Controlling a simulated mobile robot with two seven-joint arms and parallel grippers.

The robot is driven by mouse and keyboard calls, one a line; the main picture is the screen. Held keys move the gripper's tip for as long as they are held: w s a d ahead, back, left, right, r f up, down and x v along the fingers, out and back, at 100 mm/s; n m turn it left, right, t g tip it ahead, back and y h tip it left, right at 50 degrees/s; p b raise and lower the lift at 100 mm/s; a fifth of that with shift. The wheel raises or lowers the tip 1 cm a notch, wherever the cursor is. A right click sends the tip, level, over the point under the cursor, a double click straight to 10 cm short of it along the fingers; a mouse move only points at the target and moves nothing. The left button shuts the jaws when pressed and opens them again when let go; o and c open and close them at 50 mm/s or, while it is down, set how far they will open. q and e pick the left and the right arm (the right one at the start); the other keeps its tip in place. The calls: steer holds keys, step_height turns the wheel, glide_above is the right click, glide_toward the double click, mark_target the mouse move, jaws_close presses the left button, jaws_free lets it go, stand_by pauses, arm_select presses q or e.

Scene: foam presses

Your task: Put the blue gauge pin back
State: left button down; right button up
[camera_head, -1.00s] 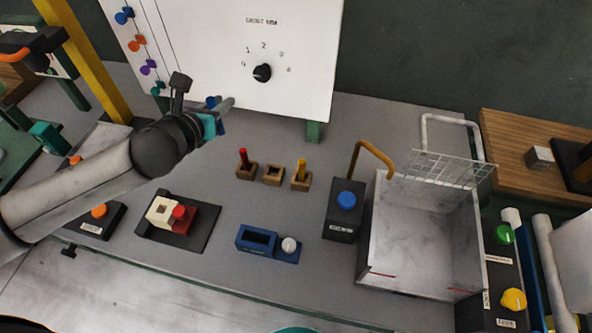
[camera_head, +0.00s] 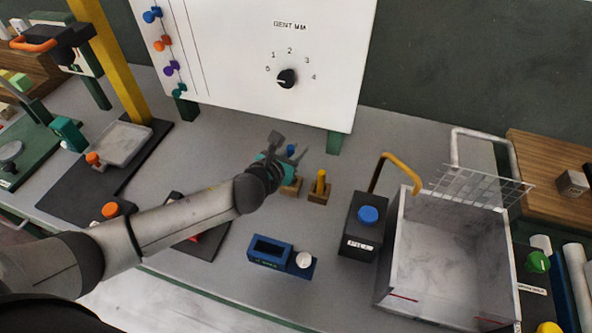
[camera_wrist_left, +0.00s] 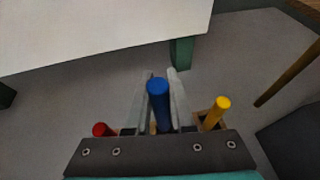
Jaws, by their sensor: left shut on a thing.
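My left gripper (camera_head: 284,154) is shut on the blue gauge pin (camera_head: 291,149). In the left wrist view the blue pin (camera_wrist_left: 158,104) stands between the two fingers. The gripper is over the middle wooden block (camera_head: 291,187), which is partly hidden behind it; I cannot tell whether the pin touches the block. The yellow pin (camera_head: 321,181) stands in its wooden block (camera_head: 318,197) just to the right. The red pin (camera_wrist_left: 101,129) shows at the left in the wrist view and is hidden by my arm in the head view. My right gripper is not in view.
The white panel (camera_head: 250,60) with a dial (camera_head: 287,78) stands behind the blocks. A black box with a blue button (camera_head: 368,215) and a metal bin (camera_head: 450,255) are at right. A blue fixture with a white knob (camera_head: 270,252) lies in front.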

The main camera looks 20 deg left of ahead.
arm_select(q)
steer(key=shift+f+b, duration=1.1)
steer(key=shift+f, duration=1.75)
steer(key=shift+f, duration=0.1)
steer(key=c, duration=0.8)
jaws_free()
steer(key=shift+r, duration=0.2)
steer(key=p+v, duration=0.2)
steer(key=v, duration=1)
steer(key=shift+f, duration=0.1)
